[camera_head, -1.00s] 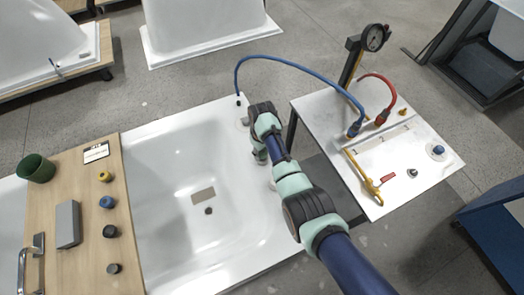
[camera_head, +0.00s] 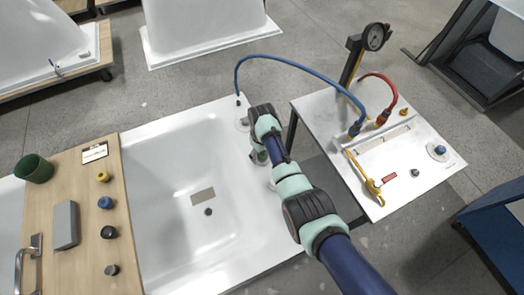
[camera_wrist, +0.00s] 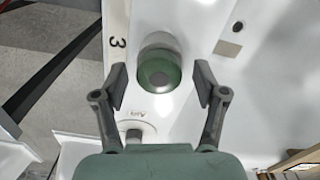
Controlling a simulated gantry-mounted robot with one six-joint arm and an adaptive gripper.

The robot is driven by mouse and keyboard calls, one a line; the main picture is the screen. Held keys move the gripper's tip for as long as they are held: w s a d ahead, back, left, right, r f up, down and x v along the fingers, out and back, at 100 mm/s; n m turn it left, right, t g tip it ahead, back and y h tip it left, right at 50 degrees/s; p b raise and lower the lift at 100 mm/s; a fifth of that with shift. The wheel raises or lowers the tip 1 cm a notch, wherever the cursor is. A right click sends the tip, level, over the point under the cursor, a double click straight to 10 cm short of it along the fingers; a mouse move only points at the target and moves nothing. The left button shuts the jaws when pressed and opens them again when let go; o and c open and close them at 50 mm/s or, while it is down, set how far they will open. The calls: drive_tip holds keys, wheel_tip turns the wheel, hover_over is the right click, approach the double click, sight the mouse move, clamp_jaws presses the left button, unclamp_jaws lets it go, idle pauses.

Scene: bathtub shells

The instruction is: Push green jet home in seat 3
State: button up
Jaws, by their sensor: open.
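The green jet (camera_wrist: 160,72) shows in the wrist view as a round green piece with a dark centre, with a pale grey ring-like part just above it. My gripper (camera_wrist: 161,84) is open, with one finger on each side of the jet and a visible gap on both sides. How deep the jet sits in seat 3 cannot be told from this angle. In the head view my gripper (camera_head: 259,157) is over the tub's right rim, and the arm hides most of the seat.
The white tub (camera_head: 180,150) has a wooden board (camera_head: 75,170) across its left end, holding a green cup (camera_head: 35,169), a grey block (camera_head: 66,225) and several knobs. A white side table (camera_head: 430,175) with hoses and a gauge (camera_head: 375,37) stands right. A blue hose (camera_head: 290,59) arches behind my arm.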

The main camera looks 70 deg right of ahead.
wheel_tip(320, 180, up, 12)
idle(0.3)
